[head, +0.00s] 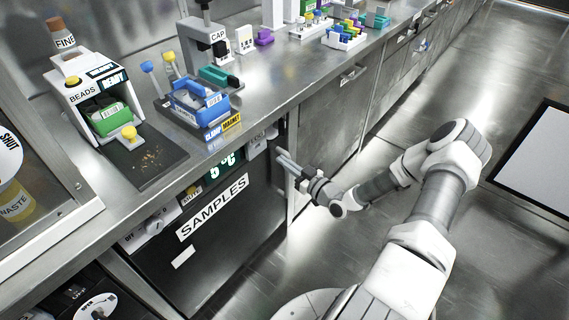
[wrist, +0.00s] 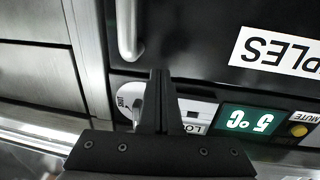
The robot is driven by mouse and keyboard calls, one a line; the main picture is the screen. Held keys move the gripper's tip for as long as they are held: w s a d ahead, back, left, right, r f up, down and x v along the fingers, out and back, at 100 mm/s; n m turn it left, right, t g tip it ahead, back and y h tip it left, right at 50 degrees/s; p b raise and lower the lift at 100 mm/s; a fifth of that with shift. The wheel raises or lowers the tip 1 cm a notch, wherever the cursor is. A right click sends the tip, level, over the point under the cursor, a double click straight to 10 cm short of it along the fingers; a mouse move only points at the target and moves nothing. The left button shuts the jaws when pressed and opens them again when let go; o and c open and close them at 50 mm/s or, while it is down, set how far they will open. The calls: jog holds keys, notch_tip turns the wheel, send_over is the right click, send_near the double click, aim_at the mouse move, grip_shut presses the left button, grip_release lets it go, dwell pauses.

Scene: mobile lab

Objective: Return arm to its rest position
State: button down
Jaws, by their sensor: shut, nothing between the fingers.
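My gripper (head: 287,166) is at the right edge of the black samples fridge front (head: 215,240), close to its handle side. In the wrist view my gripper (wrist: 159,76) is shut with nothing between its fingers. A metal handle (wrist: 129,30) on the black door stands just beyond the fingertips, to their left; I cannot tell whether they touch. The door looks closed. The green 5 °C display (wrist: 248,121) and a white dial (wrist: 133,98) lie near the fingers. My arm reaches from the lower right of the head view over the floor to the fridge.
The steel counter (head: 255,95) above the fridge holds a beads dispenser (head: 78,92), a blue clamp rack (head: 198,98), a cap press (head: 205,35) and several coloured racks farther back.

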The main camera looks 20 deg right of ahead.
jog(key=w+d+p+v, duration=0.1)
jog(key=p+v, duration=0.1)
jog(key=v, duration=0.8)
jog(key=w+d+r+n+g+h+p, duration=0.1)
jog(key=w+d+r+g+h, duration=0.25)
jog(key=w+r+g, duration=0.35)
jog(key=s+a+r+m+h+p, duration=0.1)
jog(key=s+r+h, duration=0.15)
jog(key=r, duration=0.55)
jog(key=s+r+m+h, duration=0.1)
jog(key=r+h, duration=0.2)
jog(key=r, duration=0.4)
jog(key=s+a+r+m+g+p, duration=0.1)
jog(key=s+a+r+m, duration=0.1)
jog(key=s+a+r, duration=0.3)
jog(key=s+a+r+m+g, duration=0.1)
jog(key=s+a+r+m, duration=0.15)
jog(key=s+r, duration=0.4)
jog(key=s+a+r+g+y+b, duration=0.1)
jog(key=s+a, duration=0.4)
jog(key=s, duration=0.2)
jog(key=s+a+r+g+y, duration=0.1)
jog(key=s+a+r, duration=0.1)
jog(key=s+a, duration=0.45)
notch_tip(320, 180, up, 20)
jog(key=d+p, duration=0.1)
jog(key=p, duration=1.8)
jog(key=shift+s+d+n+p, duration=0.3)
jog(key=shift+s+n+p, duration=0.1)
jog(key=shift+s+n, duration=0.1)
